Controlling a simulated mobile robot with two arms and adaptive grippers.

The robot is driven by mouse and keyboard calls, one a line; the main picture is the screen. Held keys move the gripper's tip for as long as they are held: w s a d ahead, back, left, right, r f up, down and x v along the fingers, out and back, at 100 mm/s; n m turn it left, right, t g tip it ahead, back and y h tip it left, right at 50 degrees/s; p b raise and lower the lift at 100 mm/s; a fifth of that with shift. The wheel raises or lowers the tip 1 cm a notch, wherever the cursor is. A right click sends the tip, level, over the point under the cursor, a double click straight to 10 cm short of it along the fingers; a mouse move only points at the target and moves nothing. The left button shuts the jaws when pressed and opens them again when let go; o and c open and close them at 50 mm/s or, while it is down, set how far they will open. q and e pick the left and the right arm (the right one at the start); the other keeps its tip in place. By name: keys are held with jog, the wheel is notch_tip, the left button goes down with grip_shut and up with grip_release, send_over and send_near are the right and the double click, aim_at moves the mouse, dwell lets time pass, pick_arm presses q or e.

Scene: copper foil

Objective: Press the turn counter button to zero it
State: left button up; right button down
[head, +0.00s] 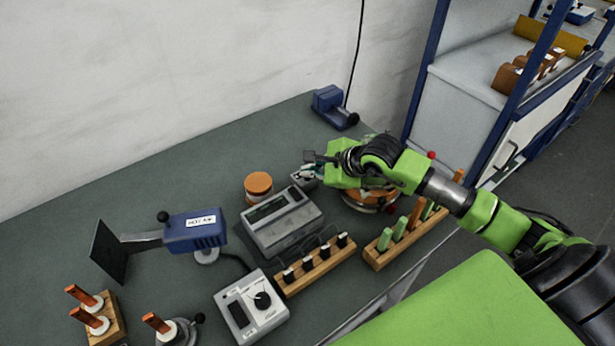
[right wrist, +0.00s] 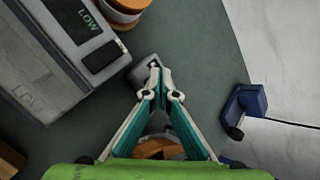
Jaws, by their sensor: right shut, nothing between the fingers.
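A small grey box (head: 304,181), which looks like the turn counter, sits on the bench at the right corner of a larger grey meter. It also shows in the right wrist view (right wrist: 139,73), partly behind my fingertips. Its button is not clearly visible. My right gripper (head: 313,168) is shut and empty, with its fingertips right over the small box. In the right wrist view the closed tips (right wrist: 155,68) overlap the box's right part; I cannot tell whether they touch it. My left gripper is not in view.
The grey meter (head: 284,222), its display reading LOW in the wrist view, stands close beside the box. A copper-coloured spool (head: 258,187) is behind it. An orange-rimmed round thing (head: 371,199) lies under my right wrist. A blue device (head: 334,106) stands at the back.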

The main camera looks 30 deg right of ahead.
jog(key=shift+s+a+f, duration=0.2)
jog(key=shift+s+f, duration=0.2)
jog(key=shift+f, duration=0.25)
jog(key=shift+w+r, duration=0.1)
jog(key=shift+r, duration=0.4)
jog(key=shift+w+d+r+p, duration=0.1)
jog(key=shift+r+p, duration=0.6)
jog(key=shift+r, duration=0.7)
jog(key=shift+w+r+p, duration=0.1)
jog(key=shift+r+p, duration=0.6)
jog(key=shift+r, duration=0.7)
